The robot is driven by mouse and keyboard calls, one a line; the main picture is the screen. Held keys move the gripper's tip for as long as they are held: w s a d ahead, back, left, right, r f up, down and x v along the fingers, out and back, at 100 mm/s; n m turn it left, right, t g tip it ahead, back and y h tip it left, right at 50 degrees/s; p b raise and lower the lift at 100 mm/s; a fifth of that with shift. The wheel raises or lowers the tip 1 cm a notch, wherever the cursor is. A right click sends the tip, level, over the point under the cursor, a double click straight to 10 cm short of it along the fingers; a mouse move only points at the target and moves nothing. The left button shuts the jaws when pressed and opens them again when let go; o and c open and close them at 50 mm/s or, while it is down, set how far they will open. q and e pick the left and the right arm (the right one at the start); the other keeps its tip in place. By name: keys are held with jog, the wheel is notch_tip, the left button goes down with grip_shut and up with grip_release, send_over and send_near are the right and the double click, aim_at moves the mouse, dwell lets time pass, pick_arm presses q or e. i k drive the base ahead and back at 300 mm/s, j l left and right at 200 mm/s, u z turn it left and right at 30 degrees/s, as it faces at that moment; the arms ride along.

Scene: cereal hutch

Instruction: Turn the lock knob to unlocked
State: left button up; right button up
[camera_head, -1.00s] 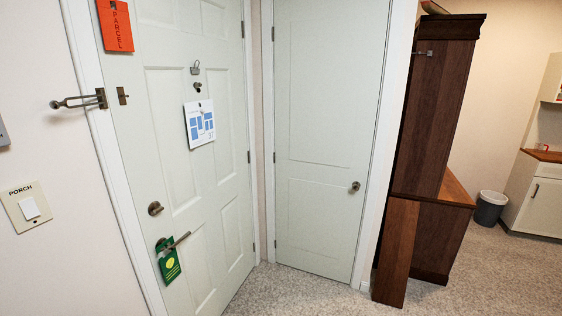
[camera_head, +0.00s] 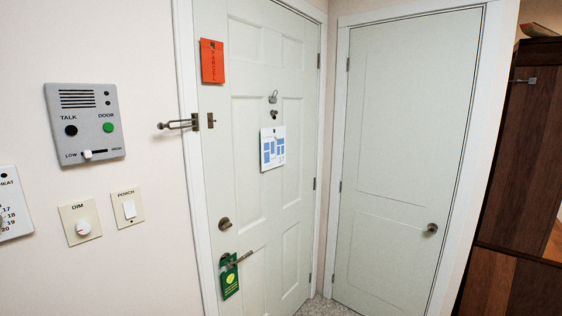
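The lock knob (camera_head: 225,224) is a small bronze thumb-turn on the left side of the white panelled front door (camera_head: 255,210). It sits above the lever handle (camera_head: 240,259), which has a green hanger tag (camera_head: 229,277) on it. The knob is too small in the view to tell which way its turn piece points. A swing-bar door guard (camera_head: 180,124) sticks out from the frame higher up, apart from its plate (camera_head: 211,120) on the door. Neither of my grippers shows.
On the left wall are a grey intercom panel (camera_head: 85,124), a dimmer (camera_head: 80,222), a porch switch (camera_head: 128,208) and a heat dial (camera_head: 10,205). An orange parcel note (camera_head: 212,61) and a white card (camera_head: 273,148) hang on the door. A second white door (camera_head: 400,170) and dark wood hutch (camera_head: 500,170) stand right.

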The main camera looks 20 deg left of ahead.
aim_at(226, 226)
jog(key=j+u, duration=0.1)
jog(key=u, duration=0.3)
jog(key=i+u, duration=0.15)
jog(key=u, duration=0.7)
jog(key=i+j, duration=0.05)
